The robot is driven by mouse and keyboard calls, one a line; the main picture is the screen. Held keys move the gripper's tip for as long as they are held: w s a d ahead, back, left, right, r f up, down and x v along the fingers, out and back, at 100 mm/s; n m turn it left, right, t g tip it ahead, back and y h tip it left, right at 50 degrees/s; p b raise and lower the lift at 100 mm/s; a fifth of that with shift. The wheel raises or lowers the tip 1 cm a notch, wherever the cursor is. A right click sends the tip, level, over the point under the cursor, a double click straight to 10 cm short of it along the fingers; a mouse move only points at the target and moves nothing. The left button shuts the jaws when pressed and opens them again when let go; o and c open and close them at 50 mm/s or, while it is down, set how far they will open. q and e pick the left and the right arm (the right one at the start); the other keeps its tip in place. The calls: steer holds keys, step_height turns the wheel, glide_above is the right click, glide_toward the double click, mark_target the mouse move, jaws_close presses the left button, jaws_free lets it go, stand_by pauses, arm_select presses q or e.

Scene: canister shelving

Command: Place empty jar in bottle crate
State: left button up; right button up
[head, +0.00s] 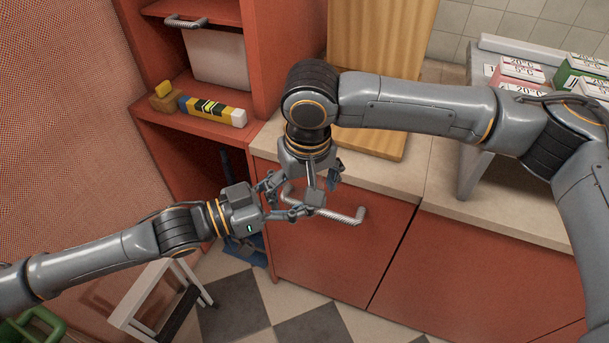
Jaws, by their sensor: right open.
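No jar can be made out in the head view, and no bottle crate can be identified. My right gripper (318,185) points down in front of the red cabinet, just off the counter edge, with its fingers apart and nothing seen between them. My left gripper (283,197) reaches in from the left, close beside and partly overlapping the right one in the picture. Its fingers look spread, with nothing seen between them. Whether the two grippers touch cannot be told.
A red cabinet (330,262) with a metal handle (345,214) stands behind the grippers. A wooden board (380,60) stands on the counter (428,140). Labelled boxes (520,72) sit on a raised rack at right. A white step stool (140,295) and a green object (38,325) are lower left.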

steer(key=shift+f, duration=0.4)
steer(key=shift+c, duration=0.5)
steer(key=c, duration=1.1)
arm_select(q)
steer(key=o, duration=0.9)
arm_select(e)
steer(key=shift+c, duration=1)
arm_select(q)
steer(key=o, duration=0.5)
steer(key=shift+c, duration=0.2)
steer(key=shift+a, duration=0.1)
